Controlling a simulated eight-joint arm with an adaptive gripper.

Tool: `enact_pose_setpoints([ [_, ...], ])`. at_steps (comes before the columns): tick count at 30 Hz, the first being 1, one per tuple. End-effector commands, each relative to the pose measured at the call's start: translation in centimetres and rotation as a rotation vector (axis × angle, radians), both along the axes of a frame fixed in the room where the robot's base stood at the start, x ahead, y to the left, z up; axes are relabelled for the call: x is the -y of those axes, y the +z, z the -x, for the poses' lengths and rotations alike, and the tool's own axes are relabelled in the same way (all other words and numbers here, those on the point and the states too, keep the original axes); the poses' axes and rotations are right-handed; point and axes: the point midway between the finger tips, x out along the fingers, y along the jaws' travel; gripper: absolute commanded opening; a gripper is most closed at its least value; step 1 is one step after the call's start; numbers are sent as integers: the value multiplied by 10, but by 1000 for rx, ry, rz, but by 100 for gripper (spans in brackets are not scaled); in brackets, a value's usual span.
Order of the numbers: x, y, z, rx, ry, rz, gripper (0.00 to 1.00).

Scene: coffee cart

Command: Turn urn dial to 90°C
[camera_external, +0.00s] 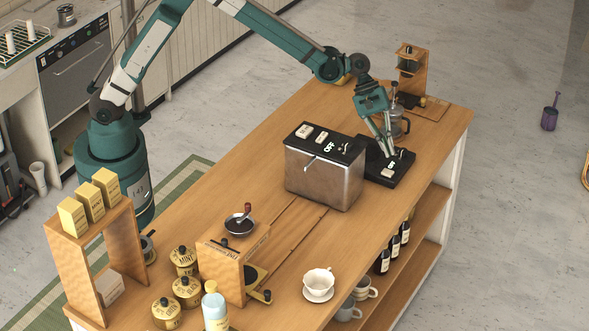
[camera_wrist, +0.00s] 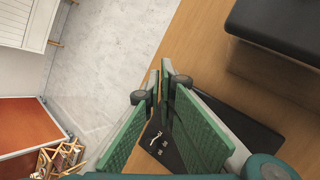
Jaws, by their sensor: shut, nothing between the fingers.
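A silver metal box (camera_external: 323,178) with a black top, which looks like the urn, stands on the wooden cart. Its top carries pale labels or controls and the word OFF (camera_external: 329,147); I cannot tell a temperature mark. A lever sticks out on its front. To its right, a flat black unit (camera_external: 375,174) also shows OFF and a pale patch. My gripper (camera_external: 389,155) is shut and empty, pointing down over this flat unit, right of the box. I cannot tell whether it touches. In the wrist view my gripper's fingers (camera_wrist: 161,82) converge beside a dark slab (camera_wrist: 225,130).
A glass carafe (camera_external: 397,127) stands close behind my gripper. A wooden stand (camera_external: 411,72) is at the far end. A white cup (camera_external: 318,281), canisters (camera_external: 187,291) and a wooden grinder-like box (camera_external: 222,272) are nearer. The cart's right edge is close to the black unit.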

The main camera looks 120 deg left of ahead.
Motion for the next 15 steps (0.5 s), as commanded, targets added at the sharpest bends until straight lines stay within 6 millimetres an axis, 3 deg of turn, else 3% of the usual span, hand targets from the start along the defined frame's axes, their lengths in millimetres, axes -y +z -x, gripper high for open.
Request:
enact_pose_setpoints([
  [1, 0, 0, 0, 0, 0, 0, 9],
  [6, 0, 10, 0, 0, 0, 0, 32],
  [8, 0, 19, 0, 0, 0, 0, 34],
  [11, 0, 41, 0, 0, 0, 0, 34],
  [15, 0, 87, 0, 0, 0, 0, 34],
])
